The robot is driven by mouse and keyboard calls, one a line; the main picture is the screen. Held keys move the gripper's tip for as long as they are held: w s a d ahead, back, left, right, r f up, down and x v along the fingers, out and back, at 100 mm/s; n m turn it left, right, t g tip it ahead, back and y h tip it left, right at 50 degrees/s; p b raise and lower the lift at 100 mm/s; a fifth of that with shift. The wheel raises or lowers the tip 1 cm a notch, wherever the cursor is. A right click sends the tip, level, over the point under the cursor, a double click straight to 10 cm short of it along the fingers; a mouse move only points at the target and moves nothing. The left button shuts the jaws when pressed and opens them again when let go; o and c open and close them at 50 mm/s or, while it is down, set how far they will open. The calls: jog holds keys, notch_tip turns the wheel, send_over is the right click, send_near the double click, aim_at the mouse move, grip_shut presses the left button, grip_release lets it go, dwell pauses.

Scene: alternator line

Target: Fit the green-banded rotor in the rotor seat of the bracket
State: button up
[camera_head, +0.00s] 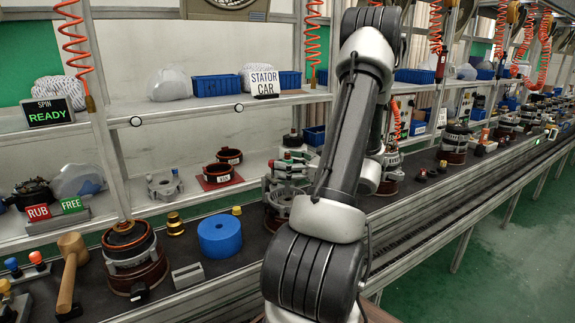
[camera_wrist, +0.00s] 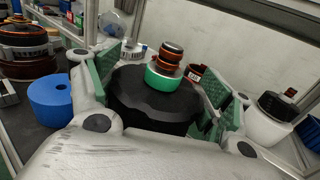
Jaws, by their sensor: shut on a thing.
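The green-banded rotor (camera_wrist: 150,95) is a black drum with a green band and a stack of dark and orange rings on top. In the wrist view my gripper (camera_wrist: 172,88) is shut on it, a green-padded jaw on each side. In the head view my gripper (camera_head: 290,165) is over the belt, partly behind my arm. A grey metal housing on a brown base, which looks like the bracket (camera_head: 279,204), stands below it, partly hidden by my arm. The rotor seat is hidden, and I cannot tell whether the rotor touches the bracket.
A blue cylinder (camera_head: 220,236), a grey block (camera_head: 187,275), an assembled unit (camera_head: 135,262) and a mallet (camera_head: 72,262) stand left on the belt. Brown rings (camera_head: 218,174) and a grey casting (camera_head: 164,187) sit on the shelf behind. More units line the belt at right.

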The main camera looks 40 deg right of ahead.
aim_at(288, 196)
jog(key=shift+f, duration=3.9)
dwell(0.9)
jog(key=o, duration=2)
jog(key=shift+o, duration=0.3)
jog(key=shift+f, duration=0.15)
jog(key=shift+s, duration=0.1)
jog(key=v, duration=1.1)
jog(key=shift+s+d, duration=0.15)
jog(key=shift+s, duration=0.25)
